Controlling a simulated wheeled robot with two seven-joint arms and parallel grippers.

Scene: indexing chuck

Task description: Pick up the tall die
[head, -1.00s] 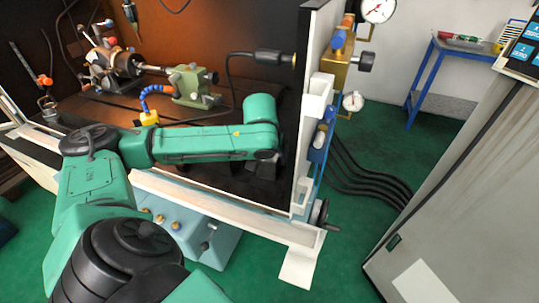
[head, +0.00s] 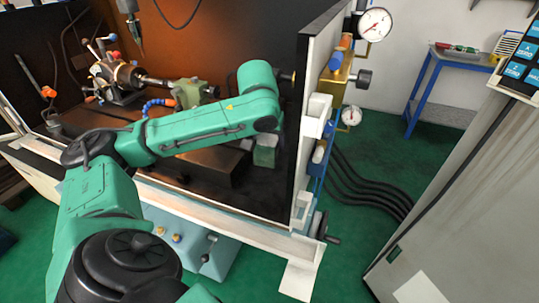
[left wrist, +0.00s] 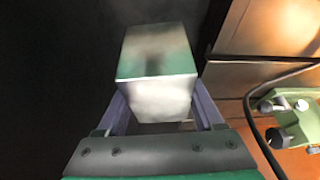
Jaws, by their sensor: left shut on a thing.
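The tall die (left wrist: 158,52) is a shiny metal block with a bright top and a green-tinted reflection. In the left wrist view it stands between the two purple-grey fingers of my left gripper (left wrist: 158,98), which is shut on it. The dark surface shows around the block. In the head view my left arm reaches across the machine, and its end hangs over the dark bed near the right side panel. The arm hides much of the gripper there. My right gripper is not in view.
A brown metal block (head: 212,163) lies left of the gripper on the bed. A green tailstock (head: 192,92) and an indexing chuck (head: 122,76) stand farther back. The white-edged side panel (head: 303,130) is close on the right, with a gauge (head: 375,24) beyond.

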